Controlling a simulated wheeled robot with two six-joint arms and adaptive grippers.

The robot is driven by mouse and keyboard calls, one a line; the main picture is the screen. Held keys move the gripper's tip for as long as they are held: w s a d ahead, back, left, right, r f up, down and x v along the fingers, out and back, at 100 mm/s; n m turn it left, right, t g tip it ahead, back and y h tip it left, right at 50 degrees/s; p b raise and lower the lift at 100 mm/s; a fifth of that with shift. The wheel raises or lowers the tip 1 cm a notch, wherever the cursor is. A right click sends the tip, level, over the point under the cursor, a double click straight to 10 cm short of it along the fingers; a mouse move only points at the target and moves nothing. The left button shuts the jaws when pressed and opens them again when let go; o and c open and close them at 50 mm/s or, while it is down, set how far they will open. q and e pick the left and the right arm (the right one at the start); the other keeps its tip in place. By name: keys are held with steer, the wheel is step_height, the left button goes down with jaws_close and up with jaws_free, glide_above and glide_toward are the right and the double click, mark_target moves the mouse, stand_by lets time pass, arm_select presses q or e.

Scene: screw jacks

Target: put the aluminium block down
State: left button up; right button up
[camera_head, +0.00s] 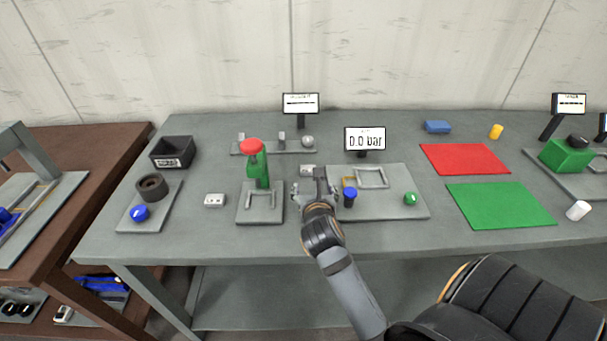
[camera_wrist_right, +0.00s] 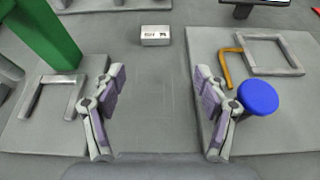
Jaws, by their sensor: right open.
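A small light-grey metal block (camera_head: 308,170) with dark marking lies on the table between the green press (camera_head: 258,170) and the fixture plate (camera_head: 400,208). It also shows in the right wrist view (camera_wrist_right: 155,36), ahead of my fingers and apart from them. A similar small block (camera_head: 215,200) lies left of the press; I cannot tell which is the aluminium one. My right gripper (camera_head: 316,192) is open, with nothing between its fingers, on the near side of the first block; both fingers show in the right wrist view (camera_wrist_right: 158,100). My left gripper is out of view.
A blue knob (camera_head: 350,195) stands close right of my right gripper, the press base (camera_head: 245,216) close left. A red mat (camera_head: 465,158) and a green mat (camera_head: 500,205) lie further right. A black bin (camera_head: 171,148) stands at left.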

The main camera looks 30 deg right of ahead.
steer(key=shift+w+d, duration=0.1)
steer(key=shift+w, duration=0.15)
glide_toward(308, 172)
steer(key=shift+w+d+f, duration=1.1)
steer(key=shift+d, duration=0.05)
steer(key=x, duration=0.5)
steer(key=shift+w+a+r, duration=0.2)
steer(key=shift+w+r, duration=0.05)
steer(key=shift+w, duration=0.1)
steer(key=shift+s+r, duration=0.1)
steer(key=shift+c, duration=1.1)
steer(key=c, duration=1.2)
